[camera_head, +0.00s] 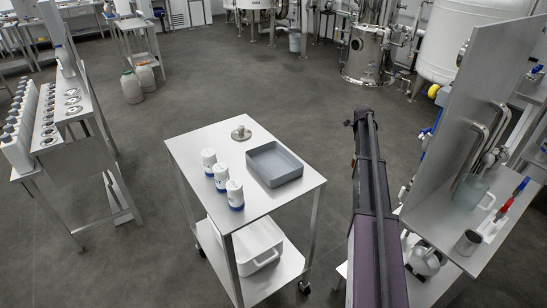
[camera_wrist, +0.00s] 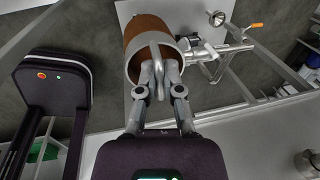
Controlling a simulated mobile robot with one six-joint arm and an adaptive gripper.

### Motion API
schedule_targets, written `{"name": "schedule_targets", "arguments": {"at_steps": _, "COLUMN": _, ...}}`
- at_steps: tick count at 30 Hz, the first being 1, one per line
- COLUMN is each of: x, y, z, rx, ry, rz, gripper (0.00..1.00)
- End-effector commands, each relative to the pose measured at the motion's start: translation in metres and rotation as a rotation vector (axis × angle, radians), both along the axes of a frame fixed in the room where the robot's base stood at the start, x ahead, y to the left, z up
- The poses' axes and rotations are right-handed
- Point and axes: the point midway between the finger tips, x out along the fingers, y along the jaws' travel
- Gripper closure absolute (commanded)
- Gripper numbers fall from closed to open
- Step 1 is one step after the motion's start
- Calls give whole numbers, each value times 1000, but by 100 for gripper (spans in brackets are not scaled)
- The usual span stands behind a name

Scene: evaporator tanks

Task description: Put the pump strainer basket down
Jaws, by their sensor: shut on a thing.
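In the wrist view my gripper (camera_wrist: 160,88) is shut on the grey looped handle of the pump strainer basket (camera_wrist: 146,28). The basket looks like a brown cylinder with a pale grey rim, its open end facing the wrist camera. In the head view my dark arm rises right of the white cart; my gripper and the basket cannot be made out there.
The wrist view shows metal piping (camera_wrist: 222,50) with an orange-handled valve (camera_wrist: 256,25) right of the basket. In the head view the cart top (camera_head: 190,146) holds a grey tray (camera_head: 273,164), several white-and-blue jars and a metal lid (camera_head: 241,133). A panelled bench (camera_head: 455,235) stands right.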

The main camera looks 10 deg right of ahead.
Motion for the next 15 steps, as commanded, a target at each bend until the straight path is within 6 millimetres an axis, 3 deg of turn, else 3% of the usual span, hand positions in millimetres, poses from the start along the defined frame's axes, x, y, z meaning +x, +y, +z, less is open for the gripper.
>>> {"name": "schedule_targets", "arguments": {"at_steps": 1, "x": 0, "y": 0, "z": 18, "rx": 0, "ry": 0, "rz": 0, "gripper": 100}}
{"name": "schedule_targets", "arguments": {"at_steps": 15, "x": 0, "y": 0, "z": 97, "rx": 0, "ry": 0, "rz": 0, "gripper": 100}}
